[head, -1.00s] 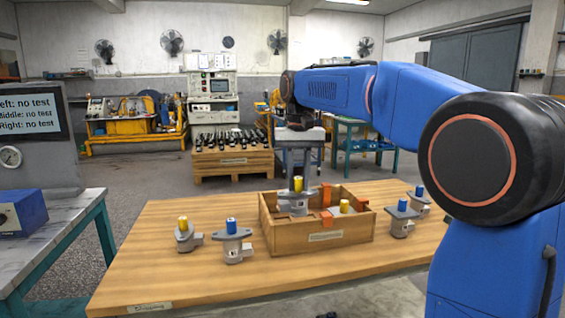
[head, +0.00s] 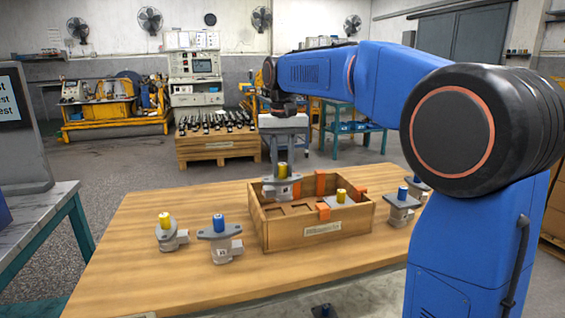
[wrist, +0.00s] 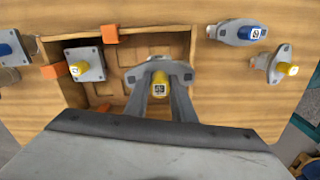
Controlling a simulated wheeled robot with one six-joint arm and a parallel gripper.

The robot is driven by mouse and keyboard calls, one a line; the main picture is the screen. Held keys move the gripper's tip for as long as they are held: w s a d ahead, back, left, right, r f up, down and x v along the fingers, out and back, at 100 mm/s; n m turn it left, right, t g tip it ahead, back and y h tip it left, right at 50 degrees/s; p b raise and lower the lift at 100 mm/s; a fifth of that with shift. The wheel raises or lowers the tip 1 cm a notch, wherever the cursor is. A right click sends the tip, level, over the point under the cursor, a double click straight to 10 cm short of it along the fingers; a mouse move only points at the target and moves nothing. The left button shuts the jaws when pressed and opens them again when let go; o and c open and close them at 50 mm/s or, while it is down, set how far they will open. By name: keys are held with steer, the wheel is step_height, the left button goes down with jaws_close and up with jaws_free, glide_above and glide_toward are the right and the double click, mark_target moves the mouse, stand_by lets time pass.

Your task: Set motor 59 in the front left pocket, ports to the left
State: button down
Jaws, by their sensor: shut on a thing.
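My gripper (head: 283,160) is shut on motor 59 (head: 282,188), a grey motor with a yellow cap. In the wrist view the cap of motor 59 (wrist: 159,90) reads 59 and sits between my two fingers. It is upright at the left part of the wooden crate (head: 290,240), toward its back in the head view. Its lower body is partly hidden, and I cannot tell whether it touches the crate or where its ports point. Empty pockets (head: 303,208) show in the crate floor in front of it.
Another yellow-capped motor (head: 341,197) sits in the crate's right part. Orange blocks (head: 323,213) stand on the crate. On the table (head: 150,280), a yellow-capped motor (head: 168,235) and a blue-capped motor (head: 219,242) stand left; two blue-capped motors (head: 402,208) stand right.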

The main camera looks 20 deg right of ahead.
mark_target(283, 201)
steer(key=shift+f, duration=5)
steer(key=shift+f, duration=0.55)
steer(key=c, duration=1.4)
jaws_free()
